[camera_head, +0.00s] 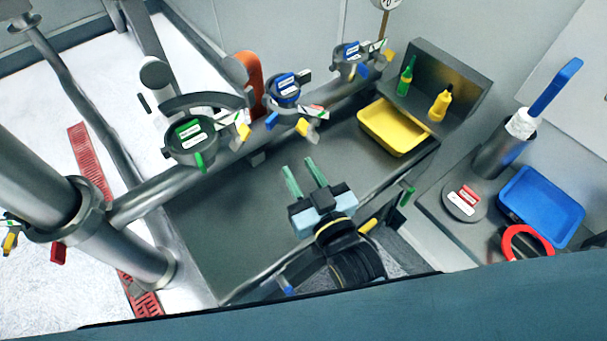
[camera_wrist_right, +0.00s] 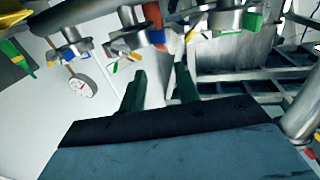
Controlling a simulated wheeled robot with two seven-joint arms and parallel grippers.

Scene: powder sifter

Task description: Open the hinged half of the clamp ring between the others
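Three clamp rings stand in a row along the grey pipe. The middle clamp ring (camera_head: 283,92) has a blue label on top, with a yellow-tipped handle beside it. It also shows in the right wrist view (camera_wrist_right: 140,40), beyond the fingers. I cannot tell clearly how its hinged half stands. The near ring (camera_head: 190,138) has a green label and a grey curved half swung out behind it. The far ring (camera_head: 350,60) has a blue label. My right gripper (camera_head: 303,178) is open and empty, its green fingers apart, short of the middle ring. My left gripper is not in view.
An orange curved part (camera_head: 248,80) stands close behind the middle ring. A yellow tray (camera_head: 393,128), a green bottle (camera_head: 406,76) and a yellow bottle (camera_head: 440,104) are at the right. A blue tray (camera_head: 541,205) lies further right. The grey tabletop (camera_head: 220,215) beside the pipe is bare.

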